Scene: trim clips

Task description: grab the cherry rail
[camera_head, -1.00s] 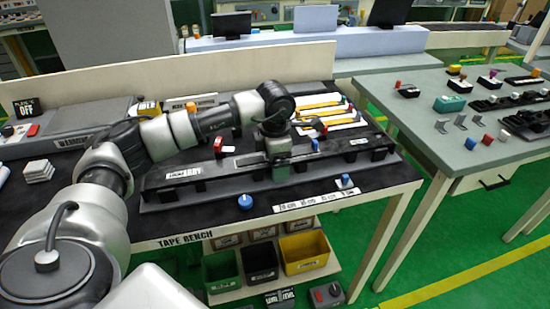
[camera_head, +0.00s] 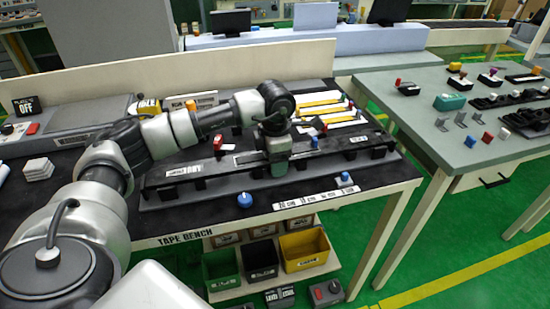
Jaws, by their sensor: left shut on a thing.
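A long black rail (camera_head: 222,170) with a white label lies lengthwise over a grey base on the dark bench top. I see no cherry-coloured rail, only a small red clip (camera_head: 218,143) behind the black rail's left half. My left gripper (camera_head: 279,166) points down at the middle of the black rail and is shut on it. Its fingertips are partly hidden by the rail and the wrist. I cannot tell whether the rail is clear of its base. My right gripper is not in view.
Blue knobs (camera_head: 243,200) sit in front of the rail. White and yellow strips (camera_head: 325,109) lie behind it. White tiles (camera_head: 39,169) are stacked at left. Bins (camera_head: 305,249) stand below the bench. A second grey table (camera_head: 420,105) with small parts is at right, across a gap.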

